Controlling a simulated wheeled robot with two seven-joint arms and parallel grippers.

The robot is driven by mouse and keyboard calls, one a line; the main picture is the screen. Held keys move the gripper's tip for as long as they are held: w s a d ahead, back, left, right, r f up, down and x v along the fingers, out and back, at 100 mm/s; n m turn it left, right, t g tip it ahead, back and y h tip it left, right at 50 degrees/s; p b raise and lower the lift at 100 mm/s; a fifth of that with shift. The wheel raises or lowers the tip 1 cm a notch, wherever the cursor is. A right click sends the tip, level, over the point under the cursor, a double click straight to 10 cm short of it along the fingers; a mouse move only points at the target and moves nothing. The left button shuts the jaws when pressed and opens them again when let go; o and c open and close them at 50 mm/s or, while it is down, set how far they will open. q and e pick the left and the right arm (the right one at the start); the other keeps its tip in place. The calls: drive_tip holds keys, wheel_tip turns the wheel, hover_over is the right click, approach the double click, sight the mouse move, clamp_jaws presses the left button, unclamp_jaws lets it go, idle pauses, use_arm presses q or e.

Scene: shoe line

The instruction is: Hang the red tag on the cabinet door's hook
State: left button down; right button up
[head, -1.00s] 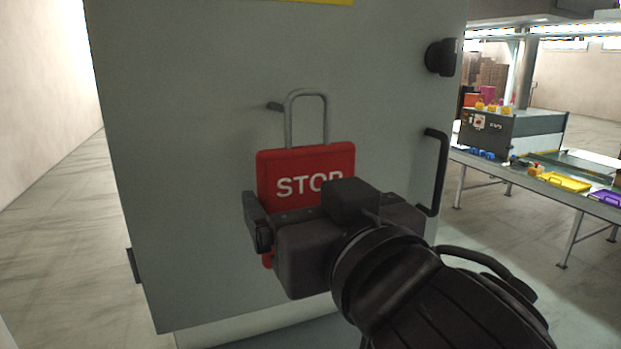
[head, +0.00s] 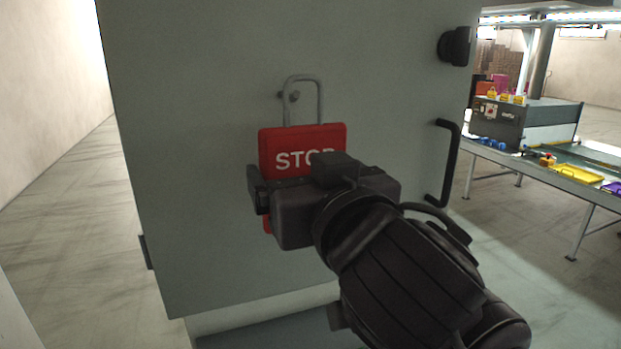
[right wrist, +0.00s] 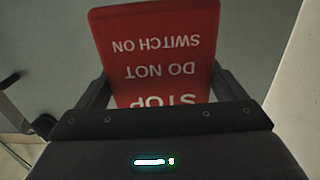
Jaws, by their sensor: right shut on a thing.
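The red tag (head: 300,146) with white STOP lettering and a grey wire loop (head: 321,103) on top is upright in front of the grey cabinet door (head: 200,180). My right gripper (head: 300,190) is shut on the tag and covers its lower part in the head view. The small hook (head: 288,96) on the door shows at the loop's left side; I cannot tell whether the loop is around it or only in front of it. The right wrist view shows the tag (right wrist: 155,45) upside down between the fingers. My left gripper is not in view.
A black door handle (head: 443,163) and a black knob (head: 455,46) are on the door's right side. A conveyor table with a yellow tray (head: 578,173) stands at the right. Bare floor lies left of the cabinet.

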drive_tip(key=shift+b+x, duration=0.35)
drive_tip(key=shift+x, duration=1.95)
drive_tip(key=shift+w+a+f+b, duration=0.25)
drive_tip(key=shift+w+f+b, duration=0.4)
drive_tip(key=shift+f+b, duration=0.15)
drive_tip(key=o, duration=0.7)
drive_tip(key=shift+s, duration=0.1)
